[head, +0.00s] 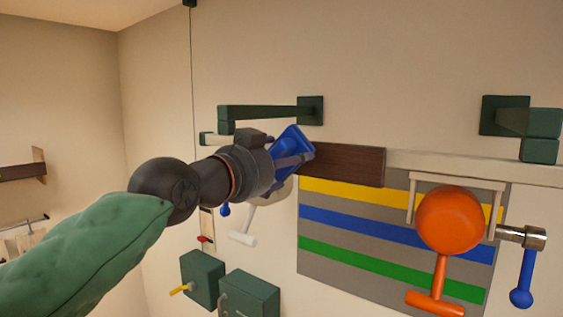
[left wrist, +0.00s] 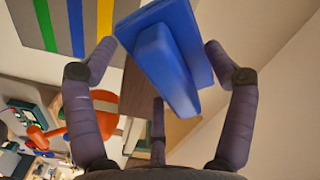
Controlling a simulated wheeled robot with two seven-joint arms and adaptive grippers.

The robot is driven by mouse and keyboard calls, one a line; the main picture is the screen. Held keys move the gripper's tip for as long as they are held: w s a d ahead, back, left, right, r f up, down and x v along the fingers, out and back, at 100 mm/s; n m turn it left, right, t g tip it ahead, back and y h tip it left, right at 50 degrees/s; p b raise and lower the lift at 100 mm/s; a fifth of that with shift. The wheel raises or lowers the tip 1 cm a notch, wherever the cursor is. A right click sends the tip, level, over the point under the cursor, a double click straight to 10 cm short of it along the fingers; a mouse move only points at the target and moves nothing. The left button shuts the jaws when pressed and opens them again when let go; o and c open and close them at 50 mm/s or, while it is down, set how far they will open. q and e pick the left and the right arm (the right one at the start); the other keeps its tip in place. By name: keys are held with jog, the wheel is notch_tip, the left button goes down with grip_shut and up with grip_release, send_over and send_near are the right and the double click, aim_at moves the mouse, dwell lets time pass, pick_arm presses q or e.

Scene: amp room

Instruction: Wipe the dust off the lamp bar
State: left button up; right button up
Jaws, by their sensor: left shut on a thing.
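A long horizontal bar on the wall has a dark brown stretch (head: 350,165) at its left and a pale stretch (head: 415,162) to the right. I cannot tell which surface is dust. My left gripper (head: 298,150) is shut on a blue wiping block (head: 287,138), held at the left end of the brown stretch. The block hides what lies behind it, and contact is unclear. In the left wrist view, the blue block (left wrist: 168,55) sits between the fingers of the left gripper (left wrist: 160,50). My right gripper is not in view.
Dark green brackets (head: 310,110) and (head: 505,114) stick out from the wall above the bar. Below are a striped panel (head: 345,258), an orange round object with a handle (head: 450,220), a blue-knobbed lever (head: 525,280) and green boxes (head: 250,295).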

pick_arm(q)
jog(key=shift+p+x, duration=0.35)
jog(key=shift+x, duration=0.6)
dwell(0.3)
jog(key=shift+s+d+b, duration=0.35)
jog(key=shift+s+d, duration=0.95)
jog(key=shift+d, duration=0.25)
jog(key=shift+w+d, duration=0.1)
jog(key=shift+w+a+r+p, duration=0.15)
jog(key=shift+w+a+p, duration=0.4)
jog(key=shift+a, duration=0.15)
jog(key=shift+w+a, duration=0.65)
jog(key=shift+a, duration=0.25)
